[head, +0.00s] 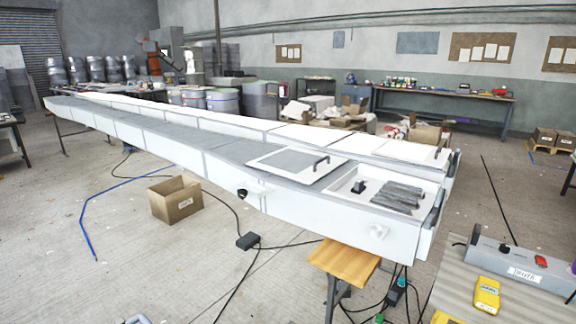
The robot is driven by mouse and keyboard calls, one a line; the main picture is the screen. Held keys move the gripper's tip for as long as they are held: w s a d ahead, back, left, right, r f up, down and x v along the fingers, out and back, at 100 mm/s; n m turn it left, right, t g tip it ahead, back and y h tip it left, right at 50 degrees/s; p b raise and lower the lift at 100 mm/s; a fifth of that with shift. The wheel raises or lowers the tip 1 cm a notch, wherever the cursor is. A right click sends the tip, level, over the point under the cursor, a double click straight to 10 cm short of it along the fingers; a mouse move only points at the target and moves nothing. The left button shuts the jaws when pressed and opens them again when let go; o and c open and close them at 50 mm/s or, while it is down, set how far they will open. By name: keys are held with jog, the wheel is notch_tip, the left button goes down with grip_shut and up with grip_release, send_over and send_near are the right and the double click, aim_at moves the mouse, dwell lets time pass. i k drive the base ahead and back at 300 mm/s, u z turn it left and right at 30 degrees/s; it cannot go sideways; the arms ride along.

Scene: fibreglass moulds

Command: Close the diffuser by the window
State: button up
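I cannot make out any part that is clearly a diffuser, and no window shows. A long white and grey mould (206,152) runs from the front right to the far left. On its near end lies a square pale panel (264,158) with a grey centre and a dark handle (307,163). Beside it is an open shallow recess (345,186) holding a small black part (359,187) and several grey strips (398,197). A black knob (243,193) sits on the near side wall. My gripper is not recognisable in view.
A cardboard box (176,199) stands on the floor among black cables and a blue hose (86,222). A wooden stool (343,262) stands under the mould's near end. A table at the lower right holds a grey labelled case (515,268) and yellow devices (487,294). The left floor is mostly clear.

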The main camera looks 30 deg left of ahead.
aim_at(307, 167)
jog(key=u, duration=1.15)
jog(key=k, duration=1.25)
jog(key=z, duration=0.45)
jog(key=i, duration=0.9)
jog(key=z, duration=0.45)
jog(key=i, duration=1.1)
jog(key=u, duration=0.55)
